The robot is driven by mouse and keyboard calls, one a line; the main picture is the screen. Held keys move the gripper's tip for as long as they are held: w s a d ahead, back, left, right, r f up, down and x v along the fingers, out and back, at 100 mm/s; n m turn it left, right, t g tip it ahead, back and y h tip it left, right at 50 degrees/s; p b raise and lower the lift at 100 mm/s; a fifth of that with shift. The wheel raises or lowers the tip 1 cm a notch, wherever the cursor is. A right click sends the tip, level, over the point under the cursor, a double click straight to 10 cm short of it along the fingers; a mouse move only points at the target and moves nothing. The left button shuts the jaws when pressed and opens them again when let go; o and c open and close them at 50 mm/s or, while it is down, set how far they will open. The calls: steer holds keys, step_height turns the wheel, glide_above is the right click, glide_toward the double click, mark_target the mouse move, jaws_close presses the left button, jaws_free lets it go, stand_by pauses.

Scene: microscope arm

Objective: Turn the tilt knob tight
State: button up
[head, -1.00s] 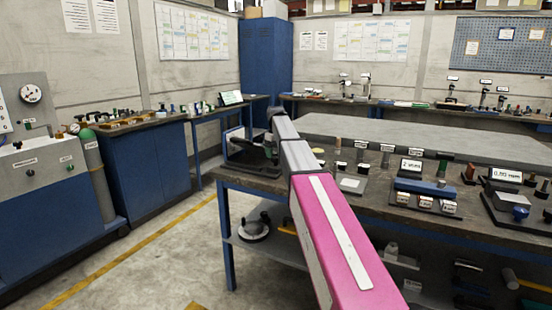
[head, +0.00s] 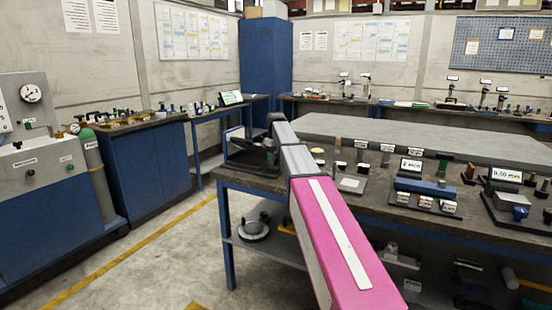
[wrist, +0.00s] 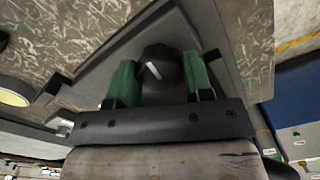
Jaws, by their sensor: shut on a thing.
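The tilt knob (wrist: 160,66) is a round dark knob with a short white mark on its face, in the upper middle of the wrist view. My gripper (wrist: 160,80) has one green-padded finger on each side of the knob and is shut on it. The knob sits on a dark, angled flat part (wrist: 222,42). In the head view the dark microscope stand (head: 238,158) is at the left end of the bench. My arm and wrist hide much of it there, and the knob cannot be made out.
The dark bench top (head: 330,187) holds several small labelled parts, a blue block (head: 425,187) and small displays to the right of my arm. A grey slab (head: 430,140) lies behind them. The floor (head: 170,250) left of the bench is clear.

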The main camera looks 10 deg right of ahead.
steer(key=shift+m, duration=0.3)
steer(key=m, duration=0.3)
steer(key=shift+m, duration=0.4)
steer(key=m, duration=0.8)
steer(key=shift+m, duration=1.7)
steer(key=shift+a, duration=0.1)
steer(key=o, duration=0.9)
